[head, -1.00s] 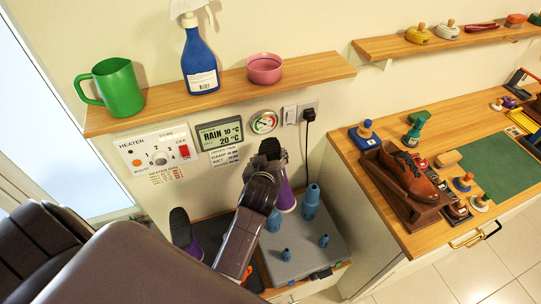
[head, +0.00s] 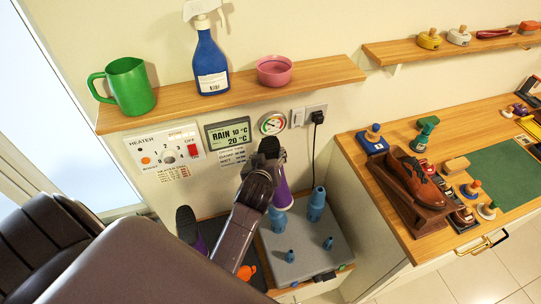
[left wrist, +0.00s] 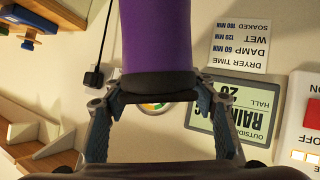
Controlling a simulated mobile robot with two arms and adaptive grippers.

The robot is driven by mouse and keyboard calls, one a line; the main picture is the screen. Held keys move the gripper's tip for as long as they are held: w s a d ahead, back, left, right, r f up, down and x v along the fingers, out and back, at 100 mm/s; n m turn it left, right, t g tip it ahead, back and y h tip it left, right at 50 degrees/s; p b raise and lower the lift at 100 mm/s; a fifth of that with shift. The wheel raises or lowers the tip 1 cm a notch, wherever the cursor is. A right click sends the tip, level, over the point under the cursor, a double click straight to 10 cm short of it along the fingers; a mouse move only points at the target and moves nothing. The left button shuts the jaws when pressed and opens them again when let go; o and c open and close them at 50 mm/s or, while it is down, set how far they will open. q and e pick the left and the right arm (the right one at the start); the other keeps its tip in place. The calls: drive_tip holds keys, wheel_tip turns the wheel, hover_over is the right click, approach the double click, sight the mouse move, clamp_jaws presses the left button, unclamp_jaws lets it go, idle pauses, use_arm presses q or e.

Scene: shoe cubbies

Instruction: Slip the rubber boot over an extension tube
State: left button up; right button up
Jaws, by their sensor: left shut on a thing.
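My left gripper (head: 266,158) is shut on a purple rubber boot (head: 283,192) with a dark sole, held upside down over the grey dryer top (head: 308,246). In the left wrist view the fingers (left wrist: 154,92) close around the dark band at the end of the purple shaft (left wrist: 158,38). A blue extension tube (head: 277,220) shows just below the boot's opening; I cannot tell whether the boot is around its tip. Another tall blue tube (head: 316,206) stands to the right. A second boot (head: 187,227) stands left of my arm. My right gripper is out of view.
Two short blue nozzles (head: 328,243) and (head: 290,256) stand on the dryer's front. A wall shelf (head: 232,94) with a mug, spray bottle and bowl is above. The shoe workbench (head: 412,240) lies to the right.

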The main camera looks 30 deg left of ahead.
use_arm(q)
drive_tip(key=shift+s+a+r, duration=0.1)
drive_tip(key=shift+a, duration=0.9)
drive_tip(key=shift+d, duration=0.1)
drive_tip(key=shift+y, duration=0.3)
drive_tip(key=shift+f+b, duration=0.3)
drive_tip(key=shift+b, duration=0.1)
drive_tip(key=shift+r, duration=0.15)
